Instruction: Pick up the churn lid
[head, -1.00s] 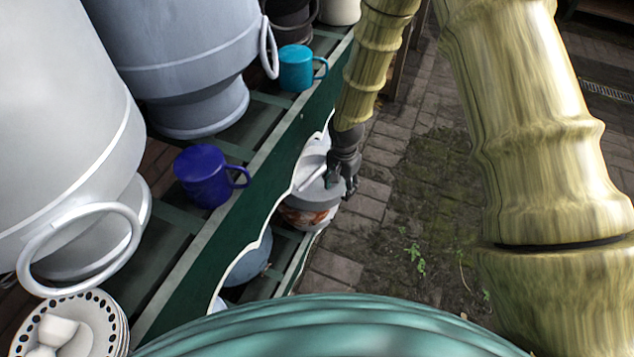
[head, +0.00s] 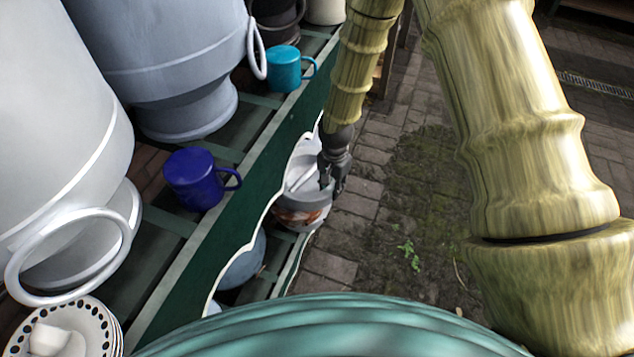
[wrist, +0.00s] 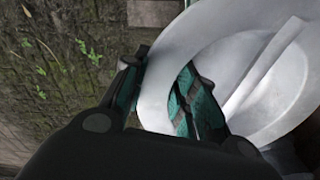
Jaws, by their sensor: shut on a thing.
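The churn lid (head: 299,170) is a pale grey disc with a raised rim and a straight bar handle across its top. It is at the lower shelf, at the outer edge of the green rack, above a round vessel with a reddish pattern (head: 300,217). My gripper (head: 331,183) is shut on the lid's right-hand rim. In the wrist view, the lid (wrist: 205,38) fills the upper right, and my gripper (wrist: 164,68) has one finger outside the rim and one inside. I cannot tell whether the lid touches the vessel below.
The green scalloped shelf board (head: 215,230) runs close left of my gripper. Above it stand large grey churns (head: 165,60), a blue mug (head: 198,178), a teal mug (head: 285,68) and stacked plates (head: 85,320). The brick paving (head: 395,190) on the right is open.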

